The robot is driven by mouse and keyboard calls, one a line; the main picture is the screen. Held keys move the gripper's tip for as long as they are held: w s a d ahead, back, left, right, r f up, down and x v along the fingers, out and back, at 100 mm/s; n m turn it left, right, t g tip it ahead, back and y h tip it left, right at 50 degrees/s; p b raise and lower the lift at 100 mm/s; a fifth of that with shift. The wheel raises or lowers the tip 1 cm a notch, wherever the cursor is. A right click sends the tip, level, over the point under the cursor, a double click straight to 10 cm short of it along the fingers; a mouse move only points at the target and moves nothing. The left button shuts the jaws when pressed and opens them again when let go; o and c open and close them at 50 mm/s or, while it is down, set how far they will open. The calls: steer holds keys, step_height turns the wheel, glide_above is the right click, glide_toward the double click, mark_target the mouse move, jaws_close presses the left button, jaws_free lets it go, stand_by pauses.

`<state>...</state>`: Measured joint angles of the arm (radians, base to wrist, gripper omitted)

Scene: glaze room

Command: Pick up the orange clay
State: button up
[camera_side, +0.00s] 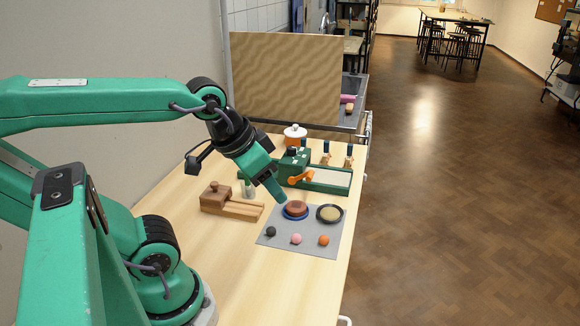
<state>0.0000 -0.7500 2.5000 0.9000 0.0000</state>
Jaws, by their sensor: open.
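The orange clay (323,240) is a small ball at the front right of a grey mat (273,233) on the wooden table. A pink ball (296,239) and a dark grey ball (271,231) lie to its left on the same mat. My gripper (279,198) is open, above and behind the mat's far left part, up and left of the orange clay and apart from it. Its fingers look empty, though they are small in this view.
A reddish-brown round piece on a blue dish (296,216) and a dark-rimmed dish (330,219) stand at the mat's back. A wooden block piece (230,203) is to the left. A green tray (331,187) with an orange-handled tool (301,177) and a lidded pot (295,139) are behind. The table front is clear.

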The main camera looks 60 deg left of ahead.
steer(key=shift+w, duration=0.1)
steer(key=n+g, duration=0.6)
steer(key=n, duration=0.2)
glide_above(324, 237)
steer(key=shift+w+f, duration=0.1)
steer(key=shift+f, duration=7.9)
steer(key=shift+f, duration=0.1)
steer(key=shift+f, duration=3.8)
steer(key=shift+c, duration=0.2)
jaws_close()
